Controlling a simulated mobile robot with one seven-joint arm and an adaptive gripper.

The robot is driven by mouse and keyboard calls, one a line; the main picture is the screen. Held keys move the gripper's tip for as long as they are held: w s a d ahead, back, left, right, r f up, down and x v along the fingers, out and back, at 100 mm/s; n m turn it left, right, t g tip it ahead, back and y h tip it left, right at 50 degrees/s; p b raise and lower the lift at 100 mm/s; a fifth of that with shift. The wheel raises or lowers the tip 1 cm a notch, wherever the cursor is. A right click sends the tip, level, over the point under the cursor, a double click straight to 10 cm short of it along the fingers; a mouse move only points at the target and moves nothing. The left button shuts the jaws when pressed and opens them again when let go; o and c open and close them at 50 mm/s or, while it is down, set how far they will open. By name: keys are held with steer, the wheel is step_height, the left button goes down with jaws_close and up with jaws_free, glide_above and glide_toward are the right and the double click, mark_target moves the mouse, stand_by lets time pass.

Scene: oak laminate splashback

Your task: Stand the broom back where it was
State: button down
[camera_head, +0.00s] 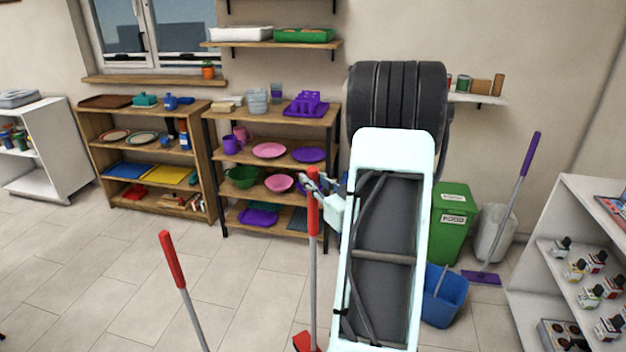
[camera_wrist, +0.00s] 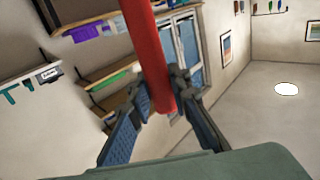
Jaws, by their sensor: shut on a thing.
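My gripper (camera_head: 314,184) is shut on the red handle (camera_head: 313,215) of a broom. The broom has a grey pole and stands nearly upright. Part of its red head (camera_head: 306,341) shows at the bottom edge of the head view; whether it touches the floor cannot be told. In the wrist view, the red handle (camera_wrist: 150,45) runs between the two fingers of my gripper (camera_wrist: 161,92). My arm hides part of the area to the right of the broom.
Another red-handled pole (camera_head: 172,260) stands tilted at left, its lower end out of view. Wooden shelves (camera_head: 272,118) stand along the wall. At right are a green bin (camera_head: 452,235), a blue bucket (camera_head: 445,298), a purple-handled tool (camera_head: 530,155) and a white shelf (camera_head: 570,210).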

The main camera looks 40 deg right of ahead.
mark_target(315, 203)
steer(key=shift+f+b, duration=1.35)
steer(key=shift+f, duration=1.15)
steer(key=shift+f+b, duration=0.6)
steer(key=c, duration=1.8)
jaws_free()
steer(key=shift+r, duration=0.1)
steer(key=shift+o, duration=0.4)
steer(key=shift+f, duration=0.3)
steer(key=s+a, duration=0.1)
steer(key=s, duration=1.1)
steer(key=shift+r, duration=0.2)
